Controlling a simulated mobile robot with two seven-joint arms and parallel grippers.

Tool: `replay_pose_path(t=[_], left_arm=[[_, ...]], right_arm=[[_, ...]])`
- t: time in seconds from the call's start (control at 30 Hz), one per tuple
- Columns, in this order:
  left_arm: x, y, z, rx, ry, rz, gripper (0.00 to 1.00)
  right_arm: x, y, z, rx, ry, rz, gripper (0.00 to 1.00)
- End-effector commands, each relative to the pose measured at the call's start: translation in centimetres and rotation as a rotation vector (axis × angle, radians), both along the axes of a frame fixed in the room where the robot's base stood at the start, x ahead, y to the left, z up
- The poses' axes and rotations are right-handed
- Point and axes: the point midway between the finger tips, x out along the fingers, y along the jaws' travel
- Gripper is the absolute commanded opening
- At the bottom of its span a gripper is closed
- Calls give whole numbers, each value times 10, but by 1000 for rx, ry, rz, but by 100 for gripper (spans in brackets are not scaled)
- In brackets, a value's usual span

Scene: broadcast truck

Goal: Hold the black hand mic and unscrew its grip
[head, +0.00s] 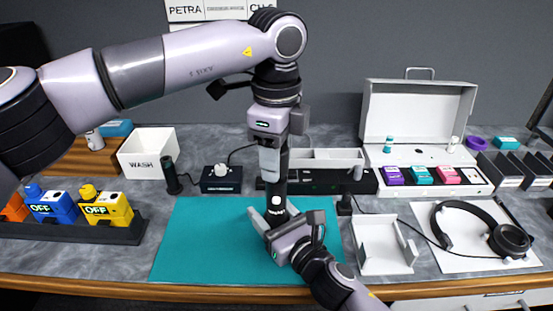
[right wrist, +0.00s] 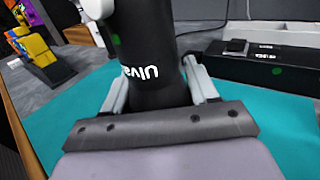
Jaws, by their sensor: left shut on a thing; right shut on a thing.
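The black hand mic (head: 276,193) stands upright over the teal mat, between my two grippers. My left gripper (head: 272,170) comes from above and is shut on its upper part. My right gripper (head: 278,217) comes from the front and is shut on its lower part. In the right wrist view the black grip (right wrist: 157,85), with upside-down white lettering, sits between the pale fingers of my right gripper (right wrist: 158,92). The mic's top is hidden behind my left gripper. I cannot tell whether a gap shows between the grip and the body.
The teal mat (head: 190,245) is mostly clear. A white WASH bin (head: 147,155) and a black stand (head: 172,177) are behind left. Blue and yellow OFF packs (head: 107,208) are left. A white tray (head: 383,247), headphones (head: 508,240) and an open case (head: 415,125) are right.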

Motion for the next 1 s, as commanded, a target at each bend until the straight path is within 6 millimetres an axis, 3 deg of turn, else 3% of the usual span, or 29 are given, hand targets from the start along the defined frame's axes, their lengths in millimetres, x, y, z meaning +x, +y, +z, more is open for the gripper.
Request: replay_pose_path(t=[0.7, 1.0], left_arm=[[0, 0, 14, 0, -1, -1, 6], [0, 0, 48, 0, -2, 0, 6]], right_arm=[[0, 0, -1, -1, 2, 0, 0], [0, 0, -1, -1, 2, 0, 0]])
